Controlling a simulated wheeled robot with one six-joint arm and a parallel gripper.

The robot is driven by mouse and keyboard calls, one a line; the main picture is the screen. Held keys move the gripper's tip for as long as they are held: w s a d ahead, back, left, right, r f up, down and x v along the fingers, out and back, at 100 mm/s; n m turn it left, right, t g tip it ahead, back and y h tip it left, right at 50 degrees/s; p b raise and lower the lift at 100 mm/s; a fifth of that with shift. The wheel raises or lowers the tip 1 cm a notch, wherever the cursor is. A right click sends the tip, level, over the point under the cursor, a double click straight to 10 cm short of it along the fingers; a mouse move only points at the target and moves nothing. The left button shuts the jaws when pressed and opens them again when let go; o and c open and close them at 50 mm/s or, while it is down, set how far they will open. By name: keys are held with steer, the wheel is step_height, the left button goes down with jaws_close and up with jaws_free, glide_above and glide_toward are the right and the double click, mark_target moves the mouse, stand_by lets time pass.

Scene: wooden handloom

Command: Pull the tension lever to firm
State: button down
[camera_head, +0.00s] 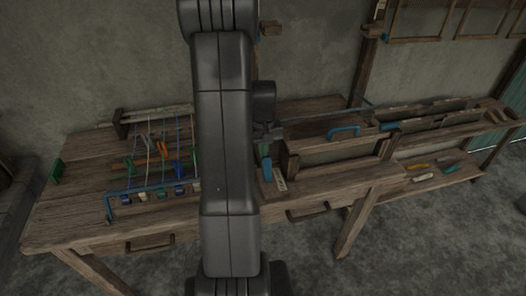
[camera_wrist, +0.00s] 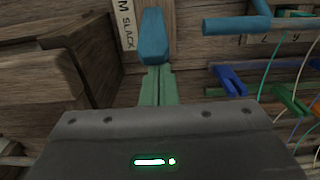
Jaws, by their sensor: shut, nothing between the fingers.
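The blue tension lever (camera_head: 266,169) stands on the loom frame beside a pale label plate (camera_head: 279,179). In the wrist view the blue lever (camera_wrist: 153,37) is at top centre, and the label plate (camera_wrist: 127,24) to its left reads "M SLACK", with the rest cut off. My gripper (camera_wrist: 157,75) has its two green fingers shut together, empty, with the tips at the lever's lower end. I cannot tell whether they touch it. In the head view my gripper (camera_head: 263,150) is just above the lever, partly hidden by my arm.
A blue bar (camera_head: 150,190) and coloured threads with several clips (camera_head: 160,150) lie left of my arm. A wooden box frame (camera_head: 335,150) with a blue handle (camera_head: 344,131) stands to the right. A lower shelf (camera_head: 435,176) holds small tools.

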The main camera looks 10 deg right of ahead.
mark_target(266, 161)
steer(key=shift+s+d+r+t+b, duration=0.15)
steer(key=shift+s+t+b, duration=1.65)
steer(key=shift+b, duration=1.75)
steer(key=s+t+b, duration=0.3)
steer(key=b, duration=0.4)
steer(key=shift+r+p, duration=0.35)
steer(key=shift+r, duration=0.1)
steer(key=shift+w, duration=0.2)
steer(key=shift+r+p, duration=0.55)
steer(key=shift+r, duration=0.25)
